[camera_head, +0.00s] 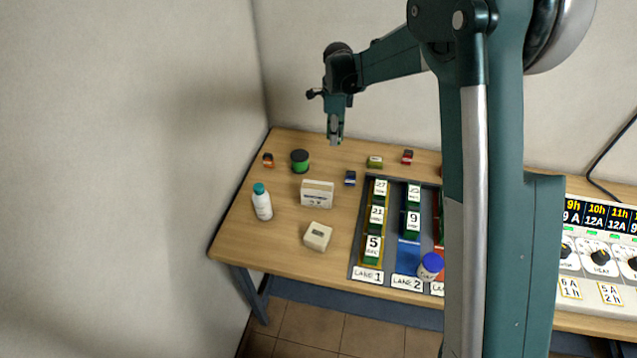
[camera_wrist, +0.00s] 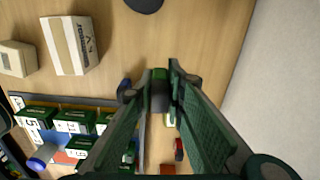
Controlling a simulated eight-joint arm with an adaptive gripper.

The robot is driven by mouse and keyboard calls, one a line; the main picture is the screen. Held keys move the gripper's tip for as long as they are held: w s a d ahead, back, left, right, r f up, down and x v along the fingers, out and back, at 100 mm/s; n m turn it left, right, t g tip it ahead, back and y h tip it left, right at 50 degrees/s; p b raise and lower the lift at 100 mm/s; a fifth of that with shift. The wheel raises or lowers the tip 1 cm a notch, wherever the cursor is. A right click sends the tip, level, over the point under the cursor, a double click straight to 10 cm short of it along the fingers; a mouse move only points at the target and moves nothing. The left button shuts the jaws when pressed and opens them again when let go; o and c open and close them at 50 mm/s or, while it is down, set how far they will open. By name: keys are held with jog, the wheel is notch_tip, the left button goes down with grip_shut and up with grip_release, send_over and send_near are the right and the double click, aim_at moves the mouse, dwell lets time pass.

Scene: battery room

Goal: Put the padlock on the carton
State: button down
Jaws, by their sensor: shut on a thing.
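My gripper (camera_head: 335,138) is in the air above the back of the wooden table. In the wrist view its fingers (camera_wrist: 160,85) are closed on a small dark green thing, which I take to be the padlock (camera_wrist: 159,92). The fingers hide most of its shape. The carton (camera_head: 317,194) is a white and tan box with dark print, standing on the table in front of my gripper and a little left. It also shows at the upper left of the wrist view (camera_wrist: 70,45). The carton's top looks bare.
A beige box (camera_head: 317,236), a white bottle (camera_head: 262,202) and a green-black jar (camera_head: 300,161) stand around the carton. A small navy item (camera_head: 350,178) is to its right. Lane trays with numbered green blocks (camera_head: 373,249) lie farther right. My arm hides part of the table.

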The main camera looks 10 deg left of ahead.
jog(key=s+a+r, duration=0.1)
jog(key=s+r, duration=0.2)
jog(key=s, duration=0.6)
jog(key=s+a+r+p, duration=0.1)
jog(key=s+r, duration=0.1)
jog(key=s, duration=0.6)
jog(key=shift+s+a+r+m, duration=0.3)
jog(key=shift+s+r+m, duration=0.05)
jog(key=shift+r+m, duration=0.05)
jog(key=shift+f, duration=0.1)
send_over(316, 187)
jog(key=shift+f, duration=3)
jog(key=shift+f, duration=1.9)
jog(key=shift+f, duration=0.15)
jog(key=c, duration=2.4)
grip_release()
jog(key=shift+o, duration=0.2)
